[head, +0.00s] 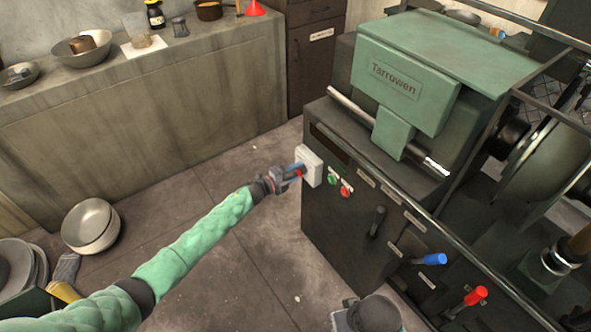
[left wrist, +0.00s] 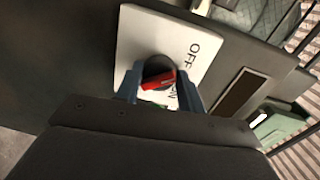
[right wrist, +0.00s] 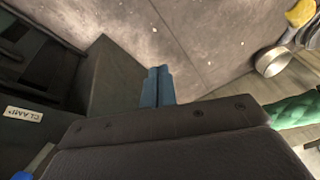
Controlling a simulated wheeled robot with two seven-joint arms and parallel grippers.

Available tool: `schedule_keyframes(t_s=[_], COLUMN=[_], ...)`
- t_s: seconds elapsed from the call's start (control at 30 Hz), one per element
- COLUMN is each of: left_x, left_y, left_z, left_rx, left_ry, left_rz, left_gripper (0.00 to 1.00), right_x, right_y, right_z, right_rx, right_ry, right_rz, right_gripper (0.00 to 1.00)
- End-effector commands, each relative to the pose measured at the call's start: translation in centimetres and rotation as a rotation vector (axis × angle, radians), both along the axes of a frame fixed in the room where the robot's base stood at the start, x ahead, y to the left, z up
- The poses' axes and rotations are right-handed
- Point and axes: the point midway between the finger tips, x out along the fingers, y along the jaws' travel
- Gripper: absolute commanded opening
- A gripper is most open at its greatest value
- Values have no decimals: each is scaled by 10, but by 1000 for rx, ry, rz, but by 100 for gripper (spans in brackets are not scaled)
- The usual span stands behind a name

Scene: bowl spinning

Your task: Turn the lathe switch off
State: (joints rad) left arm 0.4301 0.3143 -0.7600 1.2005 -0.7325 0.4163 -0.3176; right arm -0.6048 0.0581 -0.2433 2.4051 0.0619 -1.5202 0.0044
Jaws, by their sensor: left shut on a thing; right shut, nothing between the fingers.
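The lathe switch is a white plate (head: 311,163) on the left corner of the dark lathe cabinet. In the left wrist view the plate (left wrist: 140,38) carries the labels OFF and ON, with a red handle (left wrist: 158,81) on a dark round knob. The handle lies slanted across the knob; I cannot tell which label it points to. My left gripper (head: 297,170) is at the plate, its blue fingers (left wrist: 160,92) on either side of the handle, shut on it. My right gripper (right wrist: 157,87) is shut and empty, above the floor near the cabinet.
Green and red buttons (head: 338,185), a black lever (head: 377,221), a blue-handled lever (head: 431,260) and a red-handled lever (head: 475,296) are on the lathe front. A metal rail (head: 480,265) runs along it. The middle floor is clear.

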Motion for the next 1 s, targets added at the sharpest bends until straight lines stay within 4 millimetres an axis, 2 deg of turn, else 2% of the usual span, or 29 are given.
schedule_keyframes(t_s=[0.3,0.87,0.9,1.0], left_x=[1,0,0,0], left_y=[1,1,1,1], left_z=[-1,-2,-2,-2], left_rx=[-74,-93,-93,-93], left_ry=[106,131,131,131], left_rz=[1,1,0,0], left_gripper=[16,16,42,60], right_x=[-4,-6,-6,-5], right_y=[-10,-13,-13,-12], right_z=[11,12,12,13], right_rx=[-21,-28,-28,-28], right_ry=[24,34,33,32], right_rz=[-9,-11,-11,-10], right_gripper=[0,0,0,0])
